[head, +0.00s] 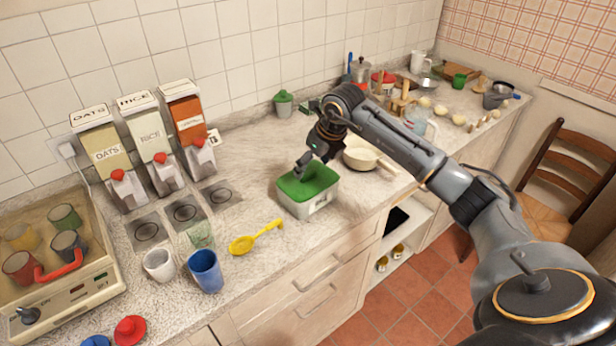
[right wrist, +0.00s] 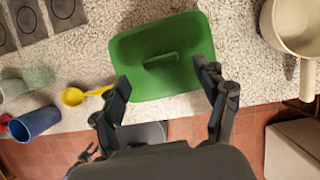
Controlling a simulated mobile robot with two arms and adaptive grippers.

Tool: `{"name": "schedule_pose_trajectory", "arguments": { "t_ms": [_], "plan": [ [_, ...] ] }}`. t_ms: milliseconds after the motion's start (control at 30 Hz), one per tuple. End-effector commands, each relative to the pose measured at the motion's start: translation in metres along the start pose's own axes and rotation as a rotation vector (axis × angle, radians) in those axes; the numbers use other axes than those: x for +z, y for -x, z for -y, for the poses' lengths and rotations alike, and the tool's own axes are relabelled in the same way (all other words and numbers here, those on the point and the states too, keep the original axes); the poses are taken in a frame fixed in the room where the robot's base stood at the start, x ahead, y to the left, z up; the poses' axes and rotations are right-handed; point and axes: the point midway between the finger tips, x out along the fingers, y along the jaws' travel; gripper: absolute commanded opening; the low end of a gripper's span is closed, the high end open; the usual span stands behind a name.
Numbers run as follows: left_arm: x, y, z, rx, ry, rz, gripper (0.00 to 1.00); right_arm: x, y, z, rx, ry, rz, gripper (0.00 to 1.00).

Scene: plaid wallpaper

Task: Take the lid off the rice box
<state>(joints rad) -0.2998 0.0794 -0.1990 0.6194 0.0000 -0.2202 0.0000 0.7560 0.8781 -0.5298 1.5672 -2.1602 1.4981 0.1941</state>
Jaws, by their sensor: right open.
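The rice box (head: 312,208) is a white tub on the counter. Its green lid (head: 318,183) sits on top and also shows in the right wrist view (right wrist: 190,40), with a raised bar handle (right wrist: 161,60) across its middle. My right gripper (head: 304,166) is over the lid at its back side in the head view. In the right wrist view its two fingers (right wrist: 164,82) are spread wide, near the lid's lower corners, with nothing between them but the view of the lid. I cannot tell whether a fingertip touches the lid. My left gripper is not in view.
Dispensers (head: 150,145) line the wall at left. The counter's front edge runs just before the box.

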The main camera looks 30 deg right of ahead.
Motion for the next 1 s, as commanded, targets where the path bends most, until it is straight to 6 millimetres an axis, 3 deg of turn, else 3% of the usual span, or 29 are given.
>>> {"name": "schedule_pose_trajectory", "arguments": {
  "t_ms": [33,200,500,767,1000],
  "plan": [
    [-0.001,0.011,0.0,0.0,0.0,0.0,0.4,0.001,-0.005,0.0,0.003,-0.002,-0.006,0.74],
    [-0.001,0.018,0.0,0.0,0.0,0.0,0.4,0.001,-0.029,0.001,0.002,-0.001,-0.003,0.74],
    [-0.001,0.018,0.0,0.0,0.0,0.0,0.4,0.001,-0.036,0.001,0.0,0.001,0.0,0.74],
    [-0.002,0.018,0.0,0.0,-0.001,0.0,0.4,0.001,-0.036,0.001,0.0,0.0,0.0,0.21],
    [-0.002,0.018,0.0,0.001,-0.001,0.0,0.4,0.001,-0.035,0.001,0.0,0.0,0.001,0.17]
  ]
}}
